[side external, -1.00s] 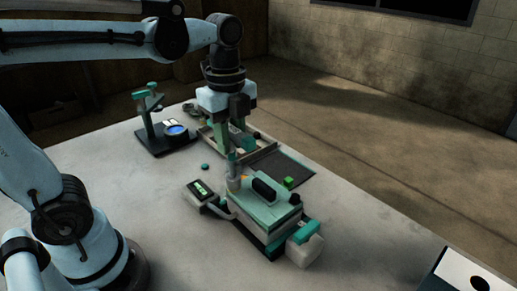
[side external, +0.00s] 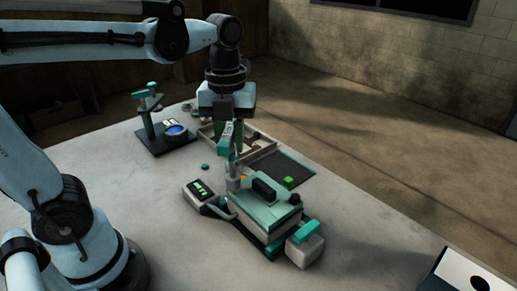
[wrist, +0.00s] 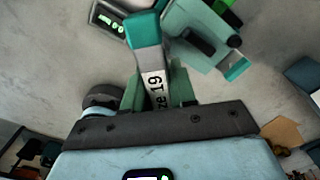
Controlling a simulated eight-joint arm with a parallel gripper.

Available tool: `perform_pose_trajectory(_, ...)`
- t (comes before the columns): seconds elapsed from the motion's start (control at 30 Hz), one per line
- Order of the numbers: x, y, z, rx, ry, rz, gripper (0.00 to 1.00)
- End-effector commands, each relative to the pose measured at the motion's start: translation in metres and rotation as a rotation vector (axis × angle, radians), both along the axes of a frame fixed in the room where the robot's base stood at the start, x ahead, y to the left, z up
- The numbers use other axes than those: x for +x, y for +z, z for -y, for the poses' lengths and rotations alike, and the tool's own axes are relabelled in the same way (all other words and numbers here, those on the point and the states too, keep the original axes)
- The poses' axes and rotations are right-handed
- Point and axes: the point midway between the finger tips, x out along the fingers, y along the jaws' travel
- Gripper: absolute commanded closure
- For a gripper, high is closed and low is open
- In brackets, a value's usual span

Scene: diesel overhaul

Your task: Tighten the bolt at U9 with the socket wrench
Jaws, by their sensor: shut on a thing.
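In the wrist view the wrench (wrist: 145,32) has a teal part and a white label reading "ze 19", held between green fingers. The block (wrist: 198,32) shows beyond it.
A grey box with a green display (side external: 199,192) stands left of the block. A dark mat (side external: 285,165) with a green cube (side external: 289,182) lies behind it. A tray (side external: 245,143) and a stand with a blue disc (side external: 175,130) are farther back.

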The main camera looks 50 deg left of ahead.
Motion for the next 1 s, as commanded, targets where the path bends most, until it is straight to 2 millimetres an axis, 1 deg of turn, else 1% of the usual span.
perform_pose_trajectory(0.27,0.0,0.015,0.0,0.0,0.002,0.0,1.0)
perform_pose_trajectory(0.43,0.0,0.015,0.0,0.0,0.037,0.0,1.0)
perform_pose_trajectory(1.0,0.0,0.015,0.0,0.0,0.459,0.0,1.0)
